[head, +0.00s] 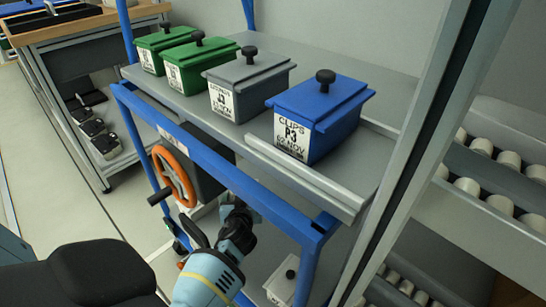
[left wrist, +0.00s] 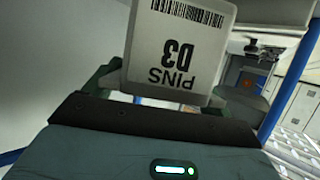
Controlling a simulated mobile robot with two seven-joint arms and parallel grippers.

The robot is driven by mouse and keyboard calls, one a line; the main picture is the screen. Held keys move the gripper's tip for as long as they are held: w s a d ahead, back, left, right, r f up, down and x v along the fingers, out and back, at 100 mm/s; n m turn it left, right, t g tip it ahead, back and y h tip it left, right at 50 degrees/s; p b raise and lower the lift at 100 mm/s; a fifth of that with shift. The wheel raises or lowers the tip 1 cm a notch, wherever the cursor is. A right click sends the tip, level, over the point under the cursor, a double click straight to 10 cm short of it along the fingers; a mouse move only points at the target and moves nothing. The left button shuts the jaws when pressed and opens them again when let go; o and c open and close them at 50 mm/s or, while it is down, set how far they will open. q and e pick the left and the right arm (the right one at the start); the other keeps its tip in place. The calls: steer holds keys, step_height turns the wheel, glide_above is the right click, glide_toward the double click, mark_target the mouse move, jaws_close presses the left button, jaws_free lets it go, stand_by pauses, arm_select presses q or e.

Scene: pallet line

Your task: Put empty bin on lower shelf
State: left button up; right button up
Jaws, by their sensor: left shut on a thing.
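A pale grey bin (left wrist: 180,45) labelled PINS D3 fills the upper middle of the left wrist view, its label upside down there. My left gripper (left wrist: 178,92) is shut on it, with a finger at each side. In the head view my left gripper (head: 238,215) reaches in low beside the rack's blue frame, its fingertips partly hidden. A white bin (head: 281,287) with a black knob shows low down under the upper shelf; I cannot tell whether it is the held one. The bin's inside is not visible. My right gripper is not in view.
The upper shelf (head: 290,62) carries two green bins (head: 187,66), a grey bin (head: 248,86) and a blue bin (head: 318,118). A blue rail (head: 225,160) and post stand close to my left arm. An orange handwheel (head: 174,177) is to its left. Roller lanes (head: 490,185) stand at right.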

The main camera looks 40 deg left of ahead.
arm_select(q)
step_height(320, 180, down, 5)
steer(key=shift+w+b, duration=0.15)
steer(key=shift+b, duration=0.9)
step_height(320, 180, down, 5)
steer(key=shift+a+b, duration=0.15)
steer(key=shift+b, duration=1.05)
steer(key=shift+w+f, duration=0.1)
steer(key=shift+f, duration=0.05)
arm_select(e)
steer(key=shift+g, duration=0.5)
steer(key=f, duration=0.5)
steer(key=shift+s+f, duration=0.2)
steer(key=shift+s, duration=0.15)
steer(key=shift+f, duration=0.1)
arm_select(q)
steer(key=shift+f+b, duration=0.35)
steer(key=shift+b, duration=0.1)
steer(key=o, duration=0.9)
steer(key=shift+r, duration=0.1)
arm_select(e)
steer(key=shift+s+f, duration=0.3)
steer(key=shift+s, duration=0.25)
